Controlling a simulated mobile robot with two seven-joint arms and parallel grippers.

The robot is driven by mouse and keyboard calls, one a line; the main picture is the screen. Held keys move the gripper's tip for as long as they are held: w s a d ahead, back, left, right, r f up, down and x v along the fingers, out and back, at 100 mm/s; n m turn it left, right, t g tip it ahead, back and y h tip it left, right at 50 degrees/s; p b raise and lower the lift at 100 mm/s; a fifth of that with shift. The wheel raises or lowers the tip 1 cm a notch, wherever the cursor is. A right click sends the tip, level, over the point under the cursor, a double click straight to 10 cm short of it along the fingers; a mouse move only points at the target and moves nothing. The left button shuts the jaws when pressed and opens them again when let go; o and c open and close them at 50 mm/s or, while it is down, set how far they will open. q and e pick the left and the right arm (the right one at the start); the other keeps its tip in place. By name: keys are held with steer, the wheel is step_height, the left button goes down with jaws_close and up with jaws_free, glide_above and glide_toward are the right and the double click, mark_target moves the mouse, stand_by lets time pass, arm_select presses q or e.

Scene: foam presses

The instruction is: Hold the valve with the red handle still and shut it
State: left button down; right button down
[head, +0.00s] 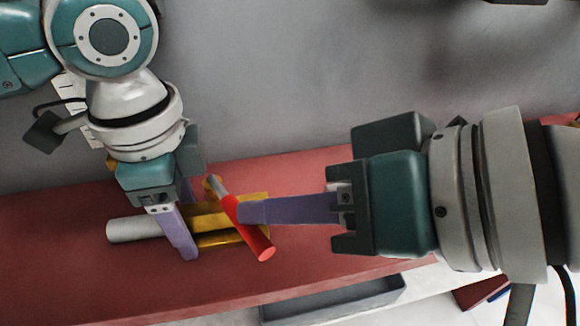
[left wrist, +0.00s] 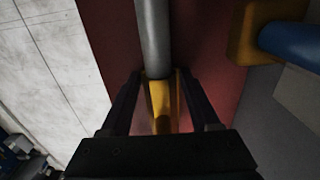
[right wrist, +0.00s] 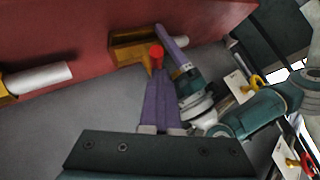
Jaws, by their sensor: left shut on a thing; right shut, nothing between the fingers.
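The valve has a yellow body (head: 230,215), a pale grey pipe (head: 130,229) on its left and a red handle (head: 257,240) slanting across the body. My left gripper (head: 188,224) is shut on the valve where the pipe meets the body. In the left wrist view the fingers straddle the yellow body (left wrist: 161,100) below the grey pipe (left wrist: 153,40). My right gripper (head: 243,212) is shut and empty, its fingertips at the side of the red handle and seemingly touching it. In the right wrist view the handle's red end (right wrist: 156,54) shows just past the fingertips.
The valve is on a red surface (head: 60,270). Another yellow fitting with a blue bar (left wrist: 290,42) shows in the left wrist view. A white pipe (right wrist: 40,77) lies left in the right wrist view. A grey tray (head: 335,299) is below the red surface's front edge.

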steer(key=shift+s+a+f, duration=0.1)
steer(key=shift+s+a, duration=1.05)
steer(key=shift+a, duration=0.1)
steer(key=shift+w+d, duration=0.25)
steer(key=shift+w, duration=0.55)
steer(key=v, duration=1.2)
steer(key=shift+s, duration=0.15)
steer(key=shift+a, duration=0.15)
arm_select(q)
steer(key=shift+c, duration=0.2)
jaws_free()
